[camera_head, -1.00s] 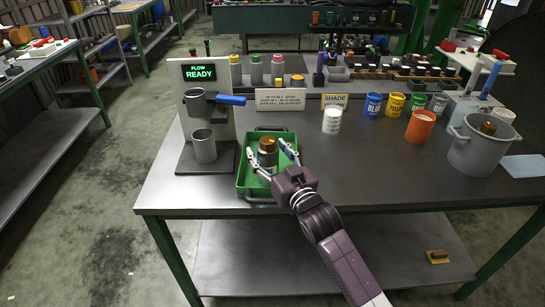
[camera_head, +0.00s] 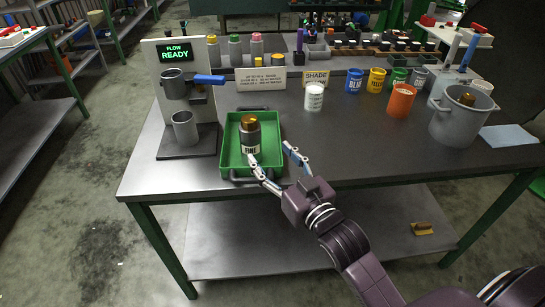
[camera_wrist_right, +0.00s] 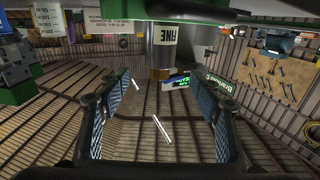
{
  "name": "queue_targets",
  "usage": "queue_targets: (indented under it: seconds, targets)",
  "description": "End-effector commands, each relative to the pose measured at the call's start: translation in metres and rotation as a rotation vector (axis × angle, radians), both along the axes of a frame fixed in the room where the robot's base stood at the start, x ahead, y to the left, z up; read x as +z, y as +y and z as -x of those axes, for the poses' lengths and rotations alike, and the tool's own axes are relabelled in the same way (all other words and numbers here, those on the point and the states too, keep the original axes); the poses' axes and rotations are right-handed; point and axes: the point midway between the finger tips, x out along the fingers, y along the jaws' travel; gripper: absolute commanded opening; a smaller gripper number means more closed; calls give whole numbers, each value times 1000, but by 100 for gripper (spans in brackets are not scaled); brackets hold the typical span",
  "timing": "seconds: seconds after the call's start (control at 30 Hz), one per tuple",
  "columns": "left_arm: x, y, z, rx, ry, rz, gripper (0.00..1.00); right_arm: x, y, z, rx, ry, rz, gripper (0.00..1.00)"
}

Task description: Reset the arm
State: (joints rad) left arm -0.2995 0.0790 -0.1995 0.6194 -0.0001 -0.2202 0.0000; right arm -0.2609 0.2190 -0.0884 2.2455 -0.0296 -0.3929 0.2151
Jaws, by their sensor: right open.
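A grey bottle with a brown cap and a "FINE" label (camera_head: 250,139) stands upright in the green tray (camera_head: 226,163) on the table. My right gripper (camera_head: 270,155) is open at the tray's near right corner. Its left finger reaches over the near rim close to the bottle's base, and its right finger is off to the bottle's right. In the right wrist view the bottle (camera_wrist_right: 162,48) shows upside down beyond the spread fingers (camera_wrist_right: 157,88), with nothing held between them. My left gripper is not in view.
The dispenser (camera_head: 190,88) reading "FLOW READY" stands left of the tray with a grey cup (camera_head: 185,127). A white jar (camera_head: 314,97), an orange container (camera_head: 401,100) and a large grey pot (camera_head: 459,122) stand to the right. The table's front right is clear.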

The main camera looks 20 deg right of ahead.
Motion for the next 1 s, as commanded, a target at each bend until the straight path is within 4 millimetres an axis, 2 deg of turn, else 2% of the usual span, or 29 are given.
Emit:
queue_targets:
  seconds: [0.37, 0.47, 0.53, 0.67, 0.7, 0.8, 1.0]
  targets:
    - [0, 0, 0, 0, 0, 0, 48, -5, 0, 1, -3, 17, 2, 59]
    - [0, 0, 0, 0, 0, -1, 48, -27, -1, 9, -14, 101, 14, 59]
    - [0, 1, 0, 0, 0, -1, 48, -55, -2, 22, -27, 208, 32, 59]
    - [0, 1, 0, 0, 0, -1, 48, -120, -4, 66, -44, 479, 79, 59]
    - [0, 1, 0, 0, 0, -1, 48, -138, -4, 83, -46, 563, 93, 59]
    - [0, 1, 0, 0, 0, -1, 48, -174, -4, 127, -43, 749, 128, 59]
    - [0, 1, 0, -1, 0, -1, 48, -214, -4, 204, -21, 1030, 179, 59]
